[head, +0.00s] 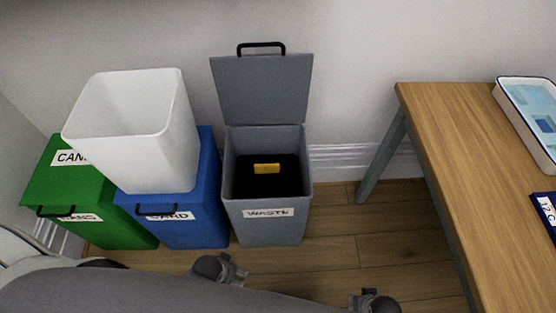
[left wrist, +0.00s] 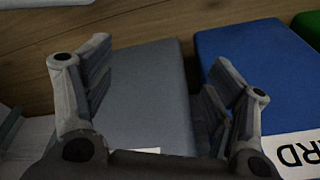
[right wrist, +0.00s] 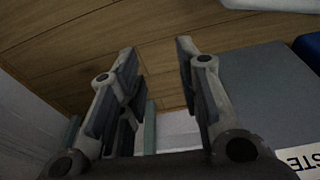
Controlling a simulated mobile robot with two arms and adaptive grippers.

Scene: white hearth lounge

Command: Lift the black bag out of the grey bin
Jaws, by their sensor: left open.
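The grey bin (head: 304,197), labelled WASTE, stands on the floor against the wall with its lid (head: 262,90) tipped up and back. The black bag (head: 244,182) sits down inside it, with a yellow piece (head: 267,168) on top. My left gripper (head: 220,268) is low in front of the bins; in the left wrist view its fingers (left wrist: 160,60) are apart and empty before the grey bin's front. My right gripper (head: 373,302) is at the bottom edge, right of the bin; in the right wrist view its fingers (right wrist: 157,50) are apart and empty.
A blue bin (head: 212,185) labelled CARD and a green bin (head: 50,180) stand left of the grey one. A white open container (head: 160,150) rests on the blue bin. A wooden table (head: 470,150) with a tray (head: 505,100) is at right. Bare floor lies between.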

